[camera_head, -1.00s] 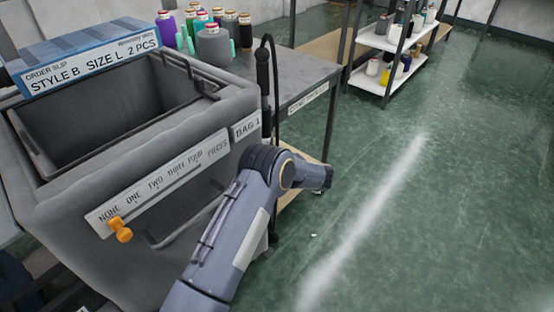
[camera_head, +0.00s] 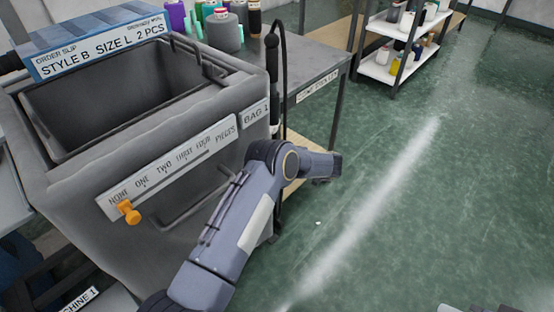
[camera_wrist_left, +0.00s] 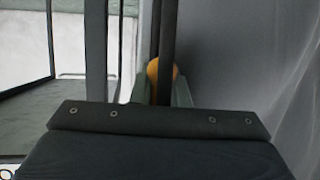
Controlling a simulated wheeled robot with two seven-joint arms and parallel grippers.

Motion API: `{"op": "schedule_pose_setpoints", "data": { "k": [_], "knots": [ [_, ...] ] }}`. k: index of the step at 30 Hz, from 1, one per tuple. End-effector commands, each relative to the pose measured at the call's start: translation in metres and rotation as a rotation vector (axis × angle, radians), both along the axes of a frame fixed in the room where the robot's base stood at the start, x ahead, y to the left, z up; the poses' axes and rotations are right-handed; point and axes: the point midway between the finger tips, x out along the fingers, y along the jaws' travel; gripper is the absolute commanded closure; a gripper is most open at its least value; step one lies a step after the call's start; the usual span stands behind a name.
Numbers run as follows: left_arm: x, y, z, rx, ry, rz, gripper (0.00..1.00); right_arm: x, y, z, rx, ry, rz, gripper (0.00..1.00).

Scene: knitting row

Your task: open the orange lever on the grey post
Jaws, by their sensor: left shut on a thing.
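In the left wrist view, my left gripper (camera_wrist_left: 162,88) is shut on a rounded orange thing (camera_wrist_left: 152,70), which looks like the orange lever. Only its edges show beside a dark upright bar (camera_wrist_left: 167,35) that crosses in front of it. The lever's shape and angle are hidden. No lever on a grey post can be made out in the head view. One of my arms crosses the lower middle there, but no gripper fingers show. My right gripper is not in view.
A grey bin (camera_head: 70,215) labelled BAG 1 has an orange knob (camera_head: 129,212) on its piece-count strip. Behind it stands a grey table (camera_head: 310,68) with thread cones. A white shelf (camera_head: 385,68) stands further back. The green floor (camera_head: 440,200) on the right is open.

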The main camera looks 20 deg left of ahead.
Motion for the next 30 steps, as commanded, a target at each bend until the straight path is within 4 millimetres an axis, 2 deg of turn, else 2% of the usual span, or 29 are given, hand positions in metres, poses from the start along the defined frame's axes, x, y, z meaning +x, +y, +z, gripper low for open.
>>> {"op": "schedule_pose_setpoints", "data": {
  "k": [10, 11, 16, 25, 30],
  "knots": [
    [-0.0017, -0.0019, -0.003, -0.001, 0.011, -0.002, 1.0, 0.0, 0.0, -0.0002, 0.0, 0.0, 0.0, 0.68],
    [-0.0018, -0.0019, -0.003, -0.001, 0.011, -0.002, 0.85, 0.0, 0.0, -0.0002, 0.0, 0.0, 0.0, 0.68],
    [-0.0014, -0.0013, -0.0023, -0.001, 0.008, -0.001, 0.64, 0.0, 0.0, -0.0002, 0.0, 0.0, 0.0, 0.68],
    [-0.0006, 0.0, -0.0005, -0.003, -0.007, 0.002, 0.64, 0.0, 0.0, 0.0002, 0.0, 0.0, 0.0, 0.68],
    [0.0059, -0.002, 0.0008, -0.044, -0.125, 0.001, 0.64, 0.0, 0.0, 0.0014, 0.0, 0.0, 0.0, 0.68]
  ]
}}
